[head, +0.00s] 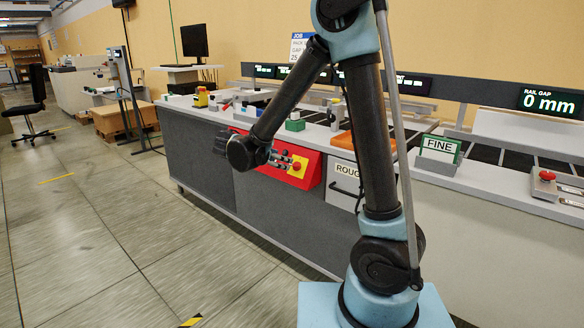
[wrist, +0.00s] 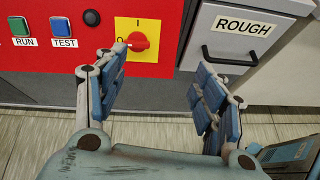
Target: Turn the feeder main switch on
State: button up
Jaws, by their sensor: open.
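The feeder main switch is a red rotary knob (wrist: 138,41) on a yellow plate (wrist: 147,24), with "I" marked above it and "O" at its left. Its handle lies roughly sideways, toward the "O". The plate sits on a red panel (wrist: 90,61); the knob also shows in the head view (head: 296,166). My gripper (wrist: 165,72) is open and empty in the wrist view. Its left finger is just below and left of the knob, partly overlapping the plate's lower left; I cannot tell if it touches. The right finger is in front of the grey drawer, right of the knob.
Left of the switch are a green RUN button (wrist: 19,26) and a blue TEST button (wrist: 60,26). A grey drawer marked ROUGH (wrist: 243,25) with a black handle (wrist: 229,57) is right of the panel. The floor (head: 100,220) in front of the cabinet is clear.

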jog(key=n+t, duration=0.1)
jog(key=n, duration=0.1)
send_near(294, 165)
jog(key=x, duration=0.9)
jog(key=shift+w, duration=0.15)
jog(key=c, duration=1.1)
